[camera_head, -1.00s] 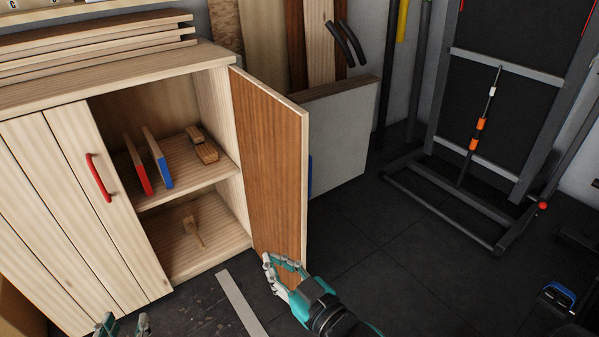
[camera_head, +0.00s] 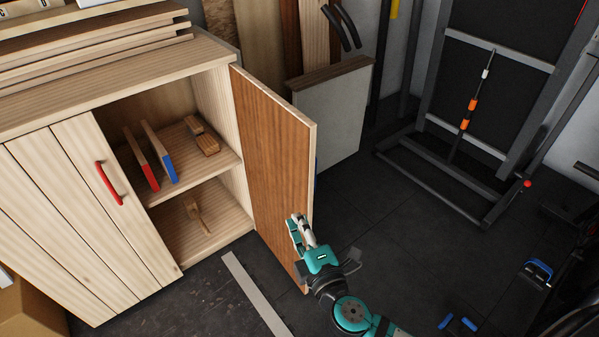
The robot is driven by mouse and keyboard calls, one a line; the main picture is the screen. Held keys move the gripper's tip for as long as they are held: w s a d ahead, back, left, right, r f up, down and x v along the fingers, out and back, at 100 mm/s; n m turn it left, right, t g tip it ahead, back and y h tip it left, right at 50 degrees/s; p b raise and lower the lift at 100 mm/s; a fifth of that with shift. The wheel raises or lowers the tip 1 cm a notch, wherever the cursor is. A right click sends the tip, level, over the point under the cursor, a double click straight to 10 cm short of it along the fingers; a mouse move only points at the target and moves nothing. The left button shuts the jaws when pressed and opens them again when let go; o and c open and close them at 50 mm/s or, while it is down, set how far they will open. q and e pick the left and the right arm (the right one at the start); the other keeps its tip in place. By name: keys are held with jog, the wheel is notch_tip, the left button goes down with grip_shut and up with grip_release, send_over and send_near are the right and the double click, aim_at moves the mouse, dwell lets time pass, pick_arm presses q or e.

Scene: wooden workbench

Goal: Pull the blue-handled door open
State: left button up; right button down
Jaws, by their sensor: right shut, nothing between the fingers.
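The blue-handled door (camera_head: 268,160) stands swung wide open on the right side of the wooden cabinet (camera_head: 215,52), with its brown inner face toward me. Its blue handle is on the far side, and only a thin blue sliver shows past the door's edge. My right gripper (camera_head: 297,226) is shut and empty, in front of the lower part of the door's inner face near its free edge. I cannot tell whether it touches the door. The red-handled door (camera_head: 132,205) beside the opening is closed. My left gripper is out of view.
Inside the cabinet, boards with red and blue edges and wooden blocks (camera_head: 203,140) sit on the shelf, and a wooden tool (camera_head: 198,215) lies below. A pale strip (camera_head: 255,292) lies on the floor. A black metal rack stands right; dark floor (camera_head: 400,230) is clear between.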

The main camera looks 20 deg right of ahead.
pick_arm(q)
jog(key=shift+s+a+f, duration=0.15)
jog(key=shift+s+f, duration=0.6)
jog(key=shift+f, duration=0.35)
pick_arm(e)
send_over(299, 183)
jog(key=s+a, duration=0.2)
jog(key=s, duration=0.3)
jog(key=shift+w+r, duration=0.1)
jog(key=shift+d, duration=0.1)
pick_arm(q)
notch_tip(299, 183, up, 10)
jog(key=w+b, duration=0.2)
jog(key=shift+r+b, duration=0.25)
jog(key=shift+b, duration=0.05)
pick_arm(e)
jog(key=w+d+n+y, duration=0.2)
jog(key=w+d, duration=0.1)
jog(key=d, duration=0.6)
jog(key=shift+d, duration=0.2)
